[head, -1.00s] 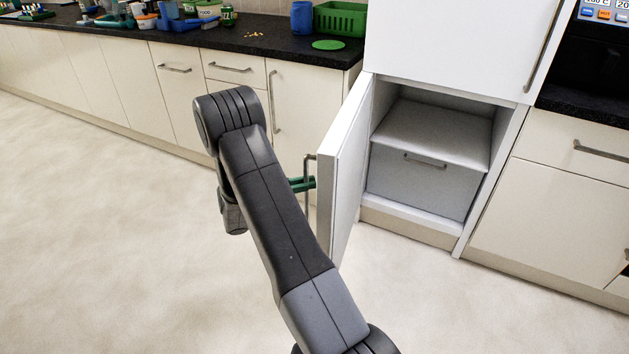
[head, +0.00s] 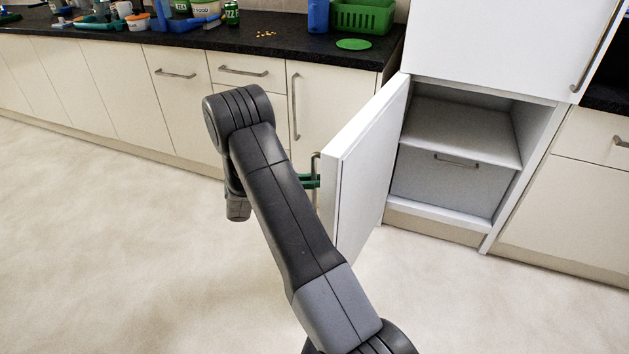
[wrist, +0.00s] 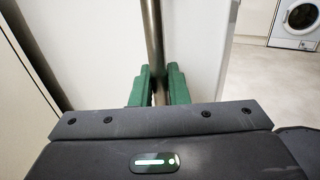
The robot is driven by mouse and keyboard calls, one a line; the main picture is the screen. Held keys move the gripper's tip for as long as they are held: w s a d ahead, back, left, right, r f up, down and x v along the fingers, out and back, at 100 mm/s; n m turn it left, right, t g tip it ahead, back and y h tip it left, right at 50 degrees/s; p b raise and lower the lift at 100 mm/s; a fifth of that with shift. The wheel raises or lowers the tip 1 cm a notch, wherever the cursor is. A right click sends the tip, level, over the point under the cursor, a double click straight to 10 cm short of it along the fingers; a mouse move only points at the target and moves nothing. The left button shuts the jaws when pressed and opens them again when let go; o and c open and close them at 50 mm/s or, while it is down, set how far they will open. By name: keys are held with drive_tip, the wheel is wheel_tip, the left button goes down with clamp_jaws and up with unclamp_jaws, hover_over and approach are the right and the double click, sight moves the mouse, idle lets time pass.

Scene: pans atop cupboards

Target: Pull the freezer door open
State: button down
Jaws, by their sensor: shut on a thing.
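The white freezer door (head: 368,165) stands wide open in the head view, swung out to the left of the freezer compartment (head: 455,170). A drawer with a grey handle shows inside the compartment. My gripper (head: 309,181) has green fingers, partly hidden behind my arm in the head view. In the wrist view my gripper (wrist: 160,88) is shut around the upright metal bar of the door handle (wrist: 154,40), with one green finger on each side. The handle also shows at the door's outer edge in the head view (head: 315,163).
A black counter (head: 285,47) above cream cupboards runs along the left wall, near the door's outer face. It holds a green basket (head: 362,16) and several containers. The pale floor (head: 130,260) is clear. A washing machine (wrist: 296,22) stands far off in the wrist view.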

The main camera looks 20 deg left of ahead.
drive_tip(key=shift+w+a+r, duration=0.1)
drive_tip(key=shift+w+a, duration=0.05)
drive_tip(key=shift+a, duration=0.1)
drive_tip(key=c, duration=1.5)
unclamp_jaws()
drive_tip(key=shift+d, duration=0.1)
drive_tip(key=v, duration=1.3)
drive_tip(key=shift+a, duration=0.45)
drive_tip(key=x, duration=1.4)
drive_tip(key=shift+s, duration=0.25)
